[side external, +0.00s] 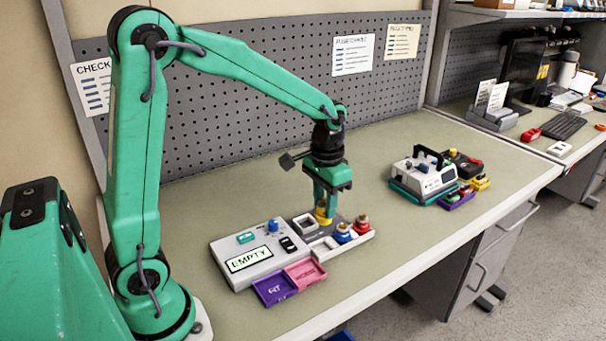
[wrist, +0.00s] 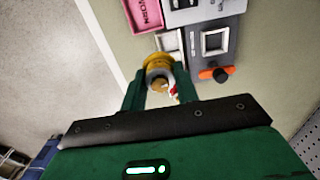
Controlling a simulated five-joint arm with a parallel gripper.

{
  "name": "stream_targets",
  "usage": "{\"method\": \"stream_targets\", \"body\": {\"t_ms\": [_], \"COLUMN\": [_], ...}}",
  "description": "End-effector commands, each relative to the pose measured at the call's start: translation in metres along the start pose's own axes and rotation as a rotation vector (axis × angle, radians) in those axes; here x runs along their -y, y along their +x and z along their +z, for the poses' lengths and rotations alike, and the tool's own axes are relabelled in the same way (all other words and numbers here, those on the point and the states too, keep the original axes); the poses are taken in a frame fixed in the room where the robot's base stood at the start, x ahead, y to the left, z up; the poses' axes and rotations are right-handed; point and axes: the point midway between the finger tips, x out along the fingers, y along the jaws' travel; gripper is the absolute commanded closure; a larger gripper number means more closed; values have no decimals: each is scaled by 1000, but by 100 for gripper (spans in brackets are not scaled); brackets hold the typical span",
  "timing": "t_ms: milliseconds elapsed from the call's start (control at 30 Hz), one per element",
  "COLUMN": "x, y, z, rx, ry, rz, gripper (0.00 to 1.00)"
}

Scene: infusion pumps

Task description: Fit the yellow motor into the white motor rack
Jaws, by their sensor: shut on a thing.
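My gripper (side external: 324,204) points down over the pump unit and is shut on the yellow motor (side external: 322,216). In the wrist view the yellow motor (wrist: 157,62) sits between the fingertips of my gripper (wrist: 159,82). The white motor rack (side external: 318,254) lies along the unit's front side, with a blue motor (side external: 343,232) and a red motor (side external: 362,223) standing at it. A square white slot of the rack (wrist: 160,43) shows empty beside the yellow motor in the wrist view. My gripper and the motor hide part of the rack there.
The pump unit (side external: 245,265) bears an EMPTY label. Purple (side external: 274,289) and pink (side external: 306,272) trays lie in front of it. A grey panel (wrist: 229,60) has another square opening. A second white device (side external: 424,174) stands farther right. Bench between is clear.

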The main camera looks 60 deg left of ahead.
Motion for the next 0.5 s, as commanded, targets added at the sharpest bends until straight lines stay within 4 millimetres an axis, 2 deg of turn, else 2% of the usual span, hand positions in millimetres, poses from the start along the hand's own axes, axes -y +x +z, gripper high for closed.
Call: {"method": "stream_targets", "body": {"t_ms": [233, 500], "x": [2, 14], "y": [4, 31], "z": [-1, -8], "rx": [1, 3], "ry": [0, -2], "rz": [0, 0], "gripper": [96, 96]}}
